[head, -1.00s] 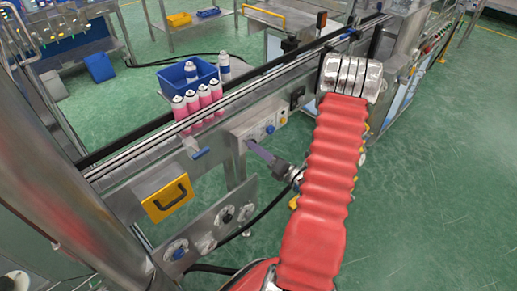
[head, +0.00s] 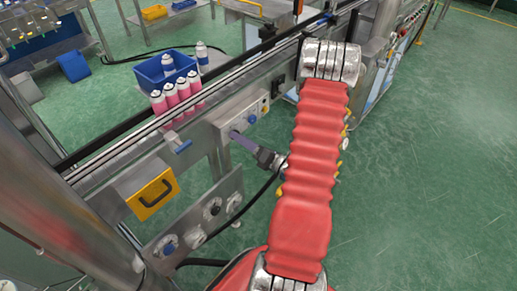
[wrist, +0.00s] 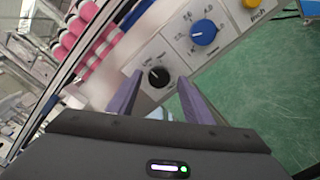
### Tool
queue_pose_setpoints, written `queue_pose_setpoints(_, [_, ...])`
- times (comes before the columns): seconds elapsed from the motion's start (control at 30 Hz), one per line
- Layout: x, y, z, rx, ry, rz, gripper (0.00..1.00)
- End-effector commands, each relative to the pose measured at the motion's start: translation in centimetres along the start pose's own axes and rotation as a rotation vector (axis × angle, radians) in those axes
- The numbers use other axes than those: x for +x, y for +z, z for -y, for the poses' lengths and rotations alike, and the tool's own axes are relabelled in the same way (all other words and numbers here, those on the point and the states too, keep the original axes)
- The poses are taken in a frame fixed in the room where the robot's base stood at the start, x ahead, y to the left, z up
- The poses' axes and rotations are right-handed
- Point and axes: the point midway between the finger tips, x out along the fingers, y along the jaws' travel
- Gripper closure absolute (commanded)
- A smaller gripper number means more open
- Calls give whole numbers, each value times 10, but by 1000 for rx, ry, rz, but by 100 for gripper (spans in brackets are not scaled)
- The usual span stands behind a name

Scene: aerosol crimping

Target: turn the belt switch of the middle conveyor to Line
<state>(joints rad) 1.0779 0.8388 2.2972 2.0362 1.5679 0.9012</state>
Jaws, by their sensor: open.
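The control panel (head: 236,118) is on the front side of the conveyor (head: 205,100) with pink cans. In the wrist view, a black rotary switch (wrist: 158,76) sits on this panel, with small labels around it too small to read surely. Its white mark points to the upper left. My gripper (wrist: 160,84) is open, with one purple finger on each side of the black switch in the picture. I cannot tell whether the fingers touch it. In the head view, my gripper (head: 236,135) is at the panel's lower edge, and the black switch is hard to make out.
A blue knob (wrist: 203,33) and a yellow button (wrist: 252,3) are on the same panel, right of the switch. Pink cans (head: 177,95) stand by the belt near a blue bin (head: 164,70). Green floor is clear at right.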

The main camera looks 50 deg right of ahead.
Motion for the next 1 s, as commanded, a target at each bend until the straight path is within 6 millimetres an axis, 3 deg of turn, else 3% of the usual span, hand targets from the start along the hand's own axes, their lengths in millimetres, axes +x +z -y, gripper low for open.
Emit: queue_pose_setpoints(1.0, [-117, 0, 2, 1, -3, 4, 54])
